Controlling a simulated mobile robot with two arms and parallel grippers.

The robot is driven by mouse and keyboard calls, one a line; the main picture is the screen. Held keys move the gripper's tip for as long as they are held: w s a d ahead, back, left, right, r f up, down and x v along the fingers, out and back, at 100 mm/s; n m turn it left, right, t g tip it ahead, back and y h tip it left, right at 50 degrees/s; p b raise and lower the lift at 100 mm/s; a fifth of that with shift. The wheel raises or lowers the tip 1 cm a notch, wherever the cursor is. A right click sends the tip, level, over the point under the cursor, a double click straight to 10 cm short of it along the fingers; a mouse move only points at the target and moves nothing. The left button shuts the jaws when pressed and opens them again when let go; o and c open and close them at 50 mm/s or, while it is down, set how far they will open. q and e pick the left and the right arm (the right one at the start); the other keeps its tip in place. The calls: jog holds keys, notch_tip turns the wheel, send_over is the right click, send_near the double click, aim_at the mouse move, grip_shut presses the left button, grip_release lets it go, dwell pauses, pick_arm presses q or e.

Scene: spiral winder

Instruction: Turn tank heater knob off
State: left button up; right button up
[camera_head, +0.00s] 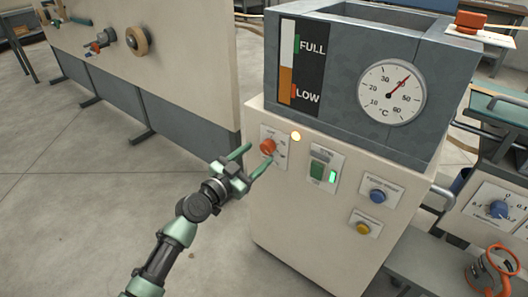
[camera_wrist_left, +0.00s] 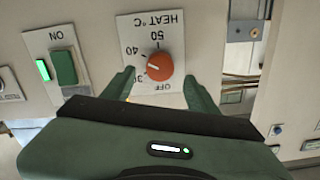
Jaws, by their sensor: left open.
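The tank heater knob (camera_head: 267,146) is an orange-red dial on a white plate on the cream cabinet front; an amber lamp beside it glows. In the left wrist view, the knob (camera_wrist_left: 165,66) appears upside down, on a plate marked HEAT °C, OFF, 30, 40 and 50. Its pale pointer seems to lie between 30 and 40. My left gripper (camera_head: 251,157) is open, its green fingers reaching toward the knob. In the wrist view, the fingertips (camera_wrist_left: 158,72) stand on either side of the knob with gaps. Contact is not visible.
A green switch (camera_head: 317,169), blue button (camera_head: 377,196) and yellow button (camera_head: 363,228) sit right of the knob. The grey tank (camera_head: 340,115) above carries a level gauge and thermometer (camera_head: 391,92). A cream panel (camera_head: 190,60) stands behind at left. Floor at left is clear.

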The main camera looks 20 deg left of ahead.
aim_at(265, 149)
pick_arm(q)
jog(key=shift+x, duration=2.2)
grip_shut()
